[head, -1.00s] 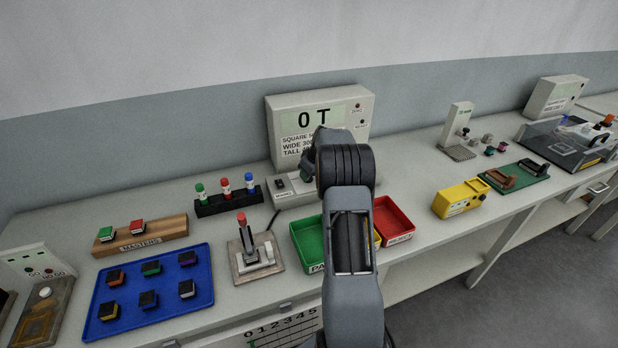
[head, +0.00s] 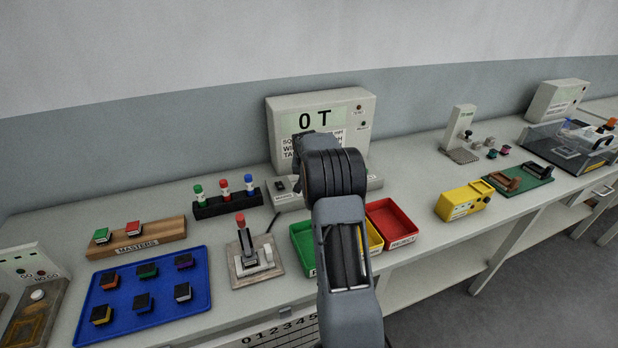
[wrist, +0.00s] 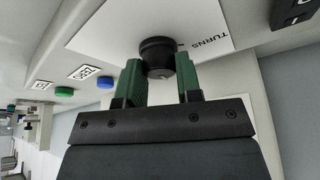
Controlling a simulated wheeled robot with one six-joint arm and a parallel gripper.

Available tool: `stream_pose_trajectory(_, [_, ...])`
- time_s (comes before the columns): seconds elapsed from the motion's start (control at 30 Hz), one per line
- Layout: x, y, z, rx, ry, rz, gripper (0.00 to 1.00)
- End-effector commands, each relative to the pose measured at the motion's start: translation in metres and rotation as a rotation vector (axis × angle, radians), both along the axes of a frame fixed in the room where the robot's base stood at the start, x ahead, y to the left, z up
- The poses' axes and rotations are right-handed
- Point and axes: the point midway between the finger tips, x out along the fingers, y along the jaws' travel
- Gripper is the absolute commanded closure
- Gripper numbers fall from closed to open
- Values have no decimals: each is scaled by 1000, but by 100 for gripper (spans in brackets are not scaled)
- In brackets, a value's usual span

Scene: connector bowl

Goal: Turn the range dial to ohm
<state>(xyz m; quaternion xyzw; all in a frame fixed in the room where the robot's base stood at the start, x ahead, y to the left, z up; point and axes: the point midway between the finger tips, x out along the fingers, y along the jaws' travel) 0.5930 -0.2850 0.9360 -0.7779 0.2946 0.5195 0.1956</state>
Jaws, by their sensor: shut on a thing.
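The range dial is a black round knob (wrist: 157,52) on a white plate (wrist: 105,30) printed "TURNS" in the wrist view. My gripper (wrist: 159,68) has its two green fingers on either side of the knob, shut on it. The plate's other markings are hidden or out of frame. In the head view the grey tester (head: 364,104) stands at the back of the bench, and its screen (head: 318,118) reads "0 T". My arm covers the dial and my fingertips there, and part of the screen's smaller text.
Green (head: 300,236) and red (head: 388,212) bins flank my arm, with a yellow one partly hidden. A lever fixture (head: 262,262), a blue tray (head: 115,318) of small blocks and a marker rack (head: 213,207) are left. A yellow box (head: 465,203) is right.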

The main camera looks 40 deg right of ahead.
Motion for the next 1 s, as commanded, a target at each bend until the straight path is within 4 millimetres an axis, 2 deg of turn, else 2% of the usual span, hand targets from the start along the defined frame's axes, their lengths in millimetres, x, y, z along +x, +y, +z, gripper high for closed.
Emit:
stream_pose_trajectory(0.6, [2,2,-1,1,0,-563,91])
stream_pose_trajectory(1.0, [2,2,-1,2,0,-791,91])
